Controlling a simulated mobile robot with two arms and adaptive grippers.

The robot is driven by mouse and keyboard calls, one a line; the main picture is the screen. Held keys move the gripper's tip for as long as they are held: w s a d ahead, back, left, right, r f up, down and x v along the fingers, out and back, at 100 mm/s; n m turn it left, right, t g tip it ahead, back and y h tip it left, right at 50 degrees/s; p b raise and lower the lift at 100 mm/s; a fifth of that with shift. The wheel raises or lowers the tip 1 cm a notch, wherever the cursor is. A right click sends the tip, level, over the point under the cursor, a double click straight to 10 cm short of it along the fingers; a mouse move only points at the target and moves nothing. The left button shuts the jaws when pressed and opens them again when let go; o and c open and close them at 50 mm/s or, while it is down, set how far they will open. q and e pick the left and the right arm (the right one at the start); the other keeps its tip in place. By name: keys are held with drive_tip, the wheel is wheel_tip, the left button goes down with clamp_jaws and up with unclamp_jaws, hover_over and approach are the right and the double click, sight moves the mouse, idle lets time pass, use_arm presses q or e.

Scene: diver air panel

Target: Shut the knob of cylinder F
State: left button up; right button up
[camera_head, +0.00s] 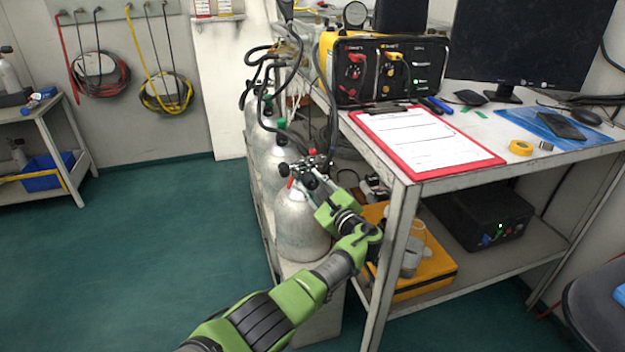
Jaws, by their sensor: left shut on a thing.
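A row of grey metal cylinders stands along the left side of the workbench. The nearest cylinder (300,228) is upright, with a metal valve (309,164) and hoses at its top. A black knob (284,169) shows on the valve's left side. No letter is readable on any cylinder, so I cannot tell which is F. My left gripper (318,184) is at the right front of this valve, shut on what seems to be a valve knob. The fingers hide most of what they hold. My right gripper is not in view.
The workbench (398,230) stands close to the right of my left arm. A red clipboard (425,138) and a black-and-yellow gauge panel (388,70) are on top. An orange case (425,275) sits on its lower shelf. Green floor (130,250) is clear at left.

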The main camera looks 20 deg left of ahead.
use_arm(q)
drive_tip(key=m+p, duration=0.1)
drive_tip(key=m, duration=0.4)
drive_tip(key=shift+r+m, duration=0.15)
drive_tip(key=shift+m, duration=0.15)
drive_tip(key=shift+m+p, duration=0.45)
drive_tip(key=shift+m, duration=0.45)
drive_tip(key=m, duration=0.4)
drive_tip(key=shift+m+p, duration=0.3)
drive_tip(key=shift+p, duration=0.05)
drive_tip(key=shift+f+m+t+p, duration=0.2)
drive_tip(key=shift+m+t+p, duration=0.1)
drive_tip(key=shift+m, duration=2)
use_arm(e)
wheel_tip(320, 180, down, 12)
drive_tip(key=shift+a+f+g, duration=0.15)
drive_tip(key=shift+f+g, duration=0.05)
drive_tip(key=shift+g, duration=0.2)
use_arm(q)
drive_tip(key=shift+a, duration=0.1)
drive_tip(key=o, duration=1.1)
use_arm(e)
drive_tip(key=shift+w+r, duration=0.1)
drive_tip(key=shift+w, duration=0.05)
